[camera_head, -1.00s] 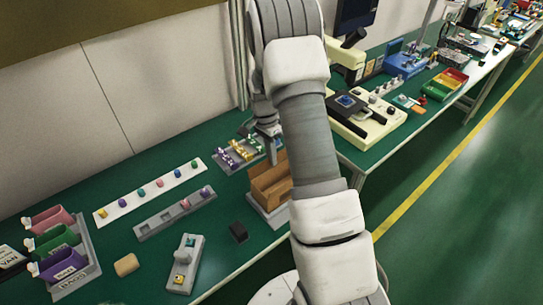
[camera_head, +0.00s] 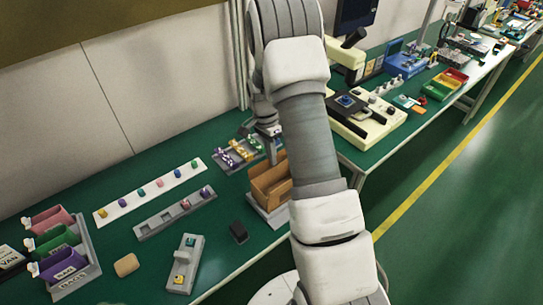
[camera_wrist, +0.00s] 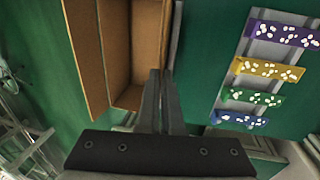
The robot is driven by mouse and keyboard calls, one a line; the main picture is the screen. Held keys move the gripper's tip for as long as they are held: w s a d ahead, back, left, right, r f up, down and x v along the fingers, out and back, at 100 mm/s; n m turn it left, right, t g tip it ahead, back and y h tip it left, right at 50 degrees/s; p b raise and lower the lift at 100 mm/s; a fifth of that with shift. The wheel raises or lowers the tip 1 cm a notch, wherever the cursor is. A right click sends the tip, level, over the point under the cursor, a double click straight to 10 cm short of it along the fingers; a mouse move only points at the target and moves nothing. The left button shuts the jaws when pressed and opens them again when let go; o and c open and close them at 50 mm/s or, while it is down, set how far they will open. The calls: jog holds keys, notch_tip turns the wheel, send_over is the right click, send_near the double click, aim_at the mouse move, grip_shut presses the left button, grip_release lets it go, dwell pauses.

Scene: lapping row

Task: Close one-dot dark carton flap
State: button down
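A brown open carton (camera_head: 262,194) sits on the green bench, partly hidden by my arm in the head view. In the wrist view the carton (camera_wrist: 95,50) is at upper left, with its inside and walls or raised flaps showing. I cannot make out any dot marks or tell which flap is which. My gripper (camera_wrist: 158,75) has its two fingers together with nothing visible between them, beside the carton's right edge. I cannot tell whether they touch it. In the head view the gripper is at the carton's far side, mostly hidden.
A rack of purple, yellow, green and blue dotted pieces (camera_wrist: 262,70) stands right of the gripper. In the head view a dark block (camera_head: 238,232), a grey slotted tray (camera_head: 152,228) and a grey fixture (camera_head: 183,262) lie left. A cream machine (camera_head: 375,128) stands right.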

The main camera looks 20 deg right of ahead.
aim_at(274, 168)
dwell(0.7)
jog(key=t+b, duration=0.1)
jog(key=b, duration=0.1)
jog(key=s+t+b, duration=0.1)
jog(key=b, duration=0.1)
jog(key=shift+d+f+t+y+b, duration=0.2)
jog(key=shift+t+y+b, duration=0.1)
jog(key=shift+t, duration=0.1)
jog(key=t+b, duration=0.2)
jog(key=b, duration=0.4)
jog(key=s+t+y+b, duration=0.1)
jog(key=t+b, duration=0.1)
jog(key=b, duration=0.5)
jog(key=s+f+t+b, duration=0.1)
jog(key=t+b, duration=0.1)
jog(key=b, duration=0.4)
jog(key=shift+s+d+f+b, duration=0.1)
jog(key=shift+d+b, duration=0.1)
jog(key=shift+b, duration=0.15)
jog(key=t+b, duration=0.1)
jog(key=b, duration=0.1)
jog(key=t+y+b, duration=0.1)
jog(key=b, duration=0.2)
jog(key=shift+s, duration=0.25)
jog(key=shift+s+t+b, duration=0.1)
jog(key=shift+t+b, duration=0.5)
jog(key=shift+b, duration=0.5)
